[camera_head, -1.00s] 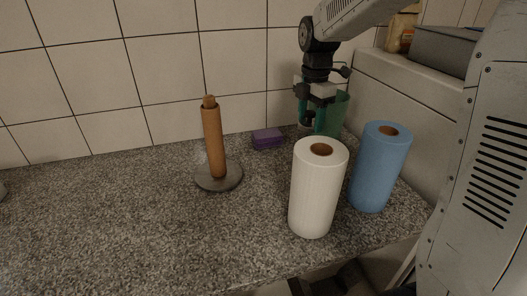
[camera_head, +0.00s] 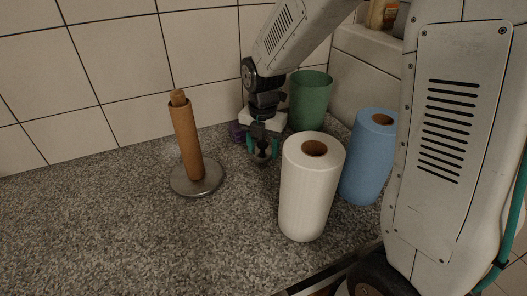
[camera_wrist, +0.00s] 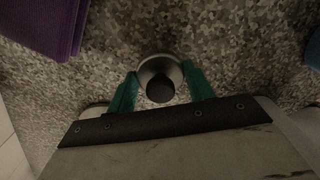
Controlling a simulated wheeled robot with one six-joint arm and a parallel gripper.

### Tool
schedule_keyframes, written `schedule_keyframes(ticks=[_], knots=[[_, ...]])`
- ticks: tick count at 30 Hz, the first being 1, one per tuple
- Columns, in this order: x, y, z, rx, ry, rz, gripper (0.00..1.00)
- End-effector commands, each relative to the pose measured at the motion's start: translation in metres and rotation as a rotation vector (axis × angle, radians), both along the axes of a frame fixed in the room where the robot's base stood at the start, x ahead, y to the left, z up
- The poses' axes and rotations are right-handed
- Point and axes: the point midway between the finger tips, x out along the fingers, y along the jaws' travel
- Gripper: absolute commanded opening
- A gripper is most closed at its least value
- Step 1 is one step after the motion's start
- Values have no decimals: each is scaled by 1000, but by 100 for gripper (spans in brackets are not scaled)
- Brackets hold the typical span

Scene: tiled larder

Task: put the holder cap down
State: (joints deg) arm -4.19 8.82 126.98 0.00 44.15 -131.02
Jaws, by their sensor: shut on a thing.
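The holder cap (camera_head: 262,157) is a small grey metal disc with a dark knob. In the wrist view the cap (camera_wrist: 160,72) sits between the green fingers. My gripper (camera_head: 262,148) is shut on it, low over the granite counter, behind and left of the white roll. I cannot tell whether the cap touches the counter. The paper towel holder (camera_head: 207,183) stands upright to the left, with a round metal base and a brown cardboard tube (camera_head: 186,140) on its post.
The white roll (camera_head: 308,195) and blue roll (camera_head: 368,160) stand right of my gripper. A green bin (camera_head: 311,97) stands behind them. The counter's front left is clear.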

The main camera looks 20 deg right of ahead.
Motion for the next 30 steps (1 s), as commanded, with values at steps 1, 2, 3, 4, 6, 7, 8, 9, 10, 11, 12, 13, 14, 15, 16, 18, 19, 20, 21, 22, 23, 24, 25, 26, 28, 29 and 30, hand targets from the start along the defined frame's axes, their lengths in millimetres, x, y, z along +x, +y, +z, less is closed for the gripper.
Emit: schedule_keyframes(ticks=[1,2,3,4,6,7,8,9,10,11,12,13,14,15,16,18,19,20,21,22,23,24,25,26,28,29,30], knots=[[-1,-1,-9,0,6,-1,30],[-1,-1,-13,0,4,-1,30],[-1,-1,-17,0,4,-2,30],[0,-1,-19,0,3,-2,30],[0,-2,-20,0,0,-3,30],[0,-2,-19,0,0,-3,30],[0,-2,-19,0,0,-4,30],[0,-2,-19,0,0,-5,30],[0,-2,-19,0,0,-5,30],[0,-2,-19,0,0,-5,30],[0,-2,-20,0,1,-5,30],[0,-2,-21,0,1,-5,30],[0,-2,-22,0,1,-5,30],[0,-2,-22,0,0,-5,57],[0,-2,-22,0,0,-5,66],[0,-2,-22,0,0,-5,74],[0,-2,-22,0,0,-5,74],[0,-2,-22,0,0,-5,74],[0,-2,-22,0,0,-5,74],[0,-2,-22,0,0,-5,74],[0,-2,-22,-1,1,-5,74],[0,-2,-21,0,0,-5,74],[0,-2,-21,0,0,-5,74],[0,-2,-20,0,0,-5,74],[0,-2,-16,0,0,-5,74],[0,-2,-13,0,-1,-5,74],[1,-2,-8,0,-3,-5,74]])
